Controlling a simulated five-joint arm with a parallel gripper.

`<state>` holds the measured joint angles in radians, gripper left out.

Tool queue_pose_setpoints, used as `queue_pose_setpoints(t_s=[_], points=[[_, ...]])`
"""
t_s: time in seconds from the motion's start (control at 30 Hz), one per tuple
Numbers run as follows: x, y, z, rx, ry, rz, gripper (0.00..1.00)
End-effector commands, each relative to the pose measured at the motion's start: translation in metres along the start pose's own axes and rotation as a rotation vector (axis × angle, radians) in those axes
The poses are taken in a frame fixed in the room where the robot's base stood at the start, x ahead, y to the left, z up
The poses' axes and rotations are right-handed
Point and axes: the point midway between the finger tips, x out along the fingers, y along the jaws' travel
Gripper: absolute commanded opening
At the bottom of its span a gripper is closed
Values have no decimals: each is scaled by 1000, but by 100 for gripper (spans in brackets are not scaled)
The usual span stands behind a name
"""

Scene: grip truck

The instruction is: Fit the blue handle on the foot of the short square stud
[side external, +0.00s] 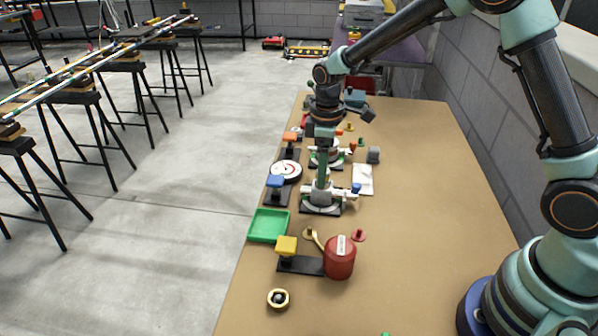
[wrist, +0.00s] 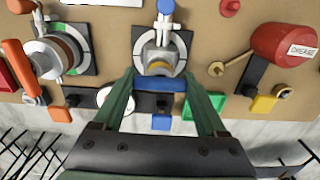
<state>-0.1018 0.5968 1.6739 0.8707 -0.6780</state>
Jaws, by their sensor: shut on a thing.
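My gripper (wrist: 160,95) is shut on the blue handle (wrist: 160,84), a blue bar spanning between its two green fingers in the wrist view. In the side external view my gripper (side external: 322,182) points down over a round grey-and-white fitting (side external: 318,201) on a black base. The wrist view shows this fitting (wrist: 160,60) just beyond the blue bar, with a grey and yellowish centre. The short square stud cannot be told apart clearly. I cannot tell whether the handle touches the fitting.
A similar fitting with an orange handle (wrist: 20,68) stands to the left in the wrist view. A green tray (side external: 250,225), red grease can (side external: 339,257), dial (side external: 286,171) and blue block on a black stand (side external: 276,181) are nearby. The table's right side is clear.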

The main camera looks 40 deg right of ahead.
Motion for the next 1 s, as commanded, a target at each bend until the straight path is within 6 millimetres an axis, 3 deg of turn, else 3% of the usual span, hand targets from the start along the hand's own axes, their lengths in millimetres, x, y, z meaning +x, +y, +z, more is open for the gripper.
queue_pose_setpoints(t_s=[0.63, 0.67, 0.7, 1.0], points=[[5, 0, 0, 0, 0, 0, 5], [5, 0, 0, 0, 0, 0, 86], [5, 0, 0, 0, 0, 0, 100], [5, 0, 0, 0, 0, 0, 100]])
